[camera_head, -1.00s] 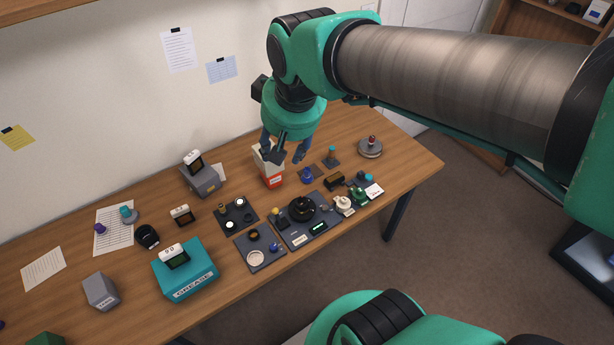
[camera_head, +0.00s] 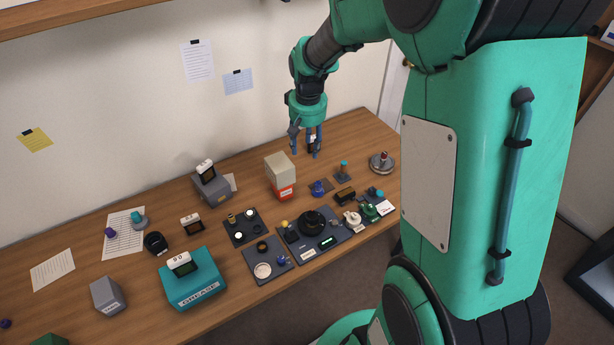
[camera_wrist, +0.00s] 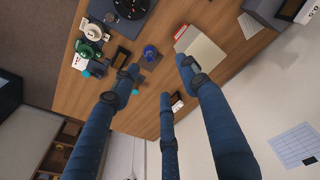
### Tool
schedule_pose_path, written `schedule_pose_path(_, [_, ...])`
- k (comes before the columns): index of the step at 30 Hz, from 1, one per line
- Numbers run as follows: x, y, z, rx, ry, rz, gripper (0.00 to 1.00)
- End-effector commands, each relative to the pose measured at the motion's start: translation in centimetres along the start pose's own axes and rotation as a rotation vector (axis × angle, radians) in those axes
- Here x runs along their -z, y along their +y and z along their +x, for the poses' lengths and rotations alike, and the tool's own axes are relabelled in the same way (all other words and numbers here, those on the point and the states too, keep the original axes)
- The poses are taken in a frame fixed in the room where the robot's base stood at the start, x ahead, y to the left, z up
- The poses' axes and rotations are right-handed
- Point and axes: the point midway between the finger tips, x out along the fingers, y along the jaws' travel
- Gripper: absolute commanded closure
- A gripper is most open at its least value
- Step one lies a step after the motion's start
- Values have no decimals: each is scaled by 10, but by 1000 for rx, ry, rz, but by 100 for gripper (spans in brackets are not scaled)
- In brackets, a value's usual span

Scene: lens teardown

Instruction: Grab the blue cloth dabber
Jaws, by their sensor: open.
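A small blue knob-shaped piece (camera_head: 318,187), which looks like the cloth dabber, stands on a small dark square pad. It also shows in the wrist view (camera_wrist: 150,52). Another small blue piece (camera_head: 283,260) lies on the front grey mat; I cannot make out cloth on either. My gripper (camera_head: 306,152) hangs fingers down over the back of the bench, behind the pad. In the wrist view my gripper's three blue fingers (camera_wrist: 160,76) are spread with nothing between them. The blue piece lies beyond the fingertips, apart from them.
A white box with a red base (camera_head: 280,176) stands left of the pad. A black block (camera_head: 345,196) is in front. A small white-and-dark item (camera_wrist: 177,101) lies below the fingers.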

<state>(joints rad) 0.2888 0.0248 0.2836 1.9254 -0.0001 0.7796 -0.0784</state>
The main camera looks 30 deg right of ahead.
Motion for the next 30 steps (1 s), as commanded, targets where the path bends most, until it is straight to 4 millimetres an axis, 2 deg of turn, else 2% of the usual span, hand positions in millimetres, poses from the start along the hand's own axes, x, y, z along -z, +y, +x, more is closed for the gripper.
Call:
schedule_pose_path(1, [6,8,16,0,-16,9,55])
schedule_pose_path(9, [30,44,96,2,-85,48,55])
schedule_pose_path(15, [37,64,138,4,-117,67,55])
schedule_pose_path(21, [39,71,154,5,-128,74,55])
schedule_pose_path(30, [39,71,154,5,-128,74,55])
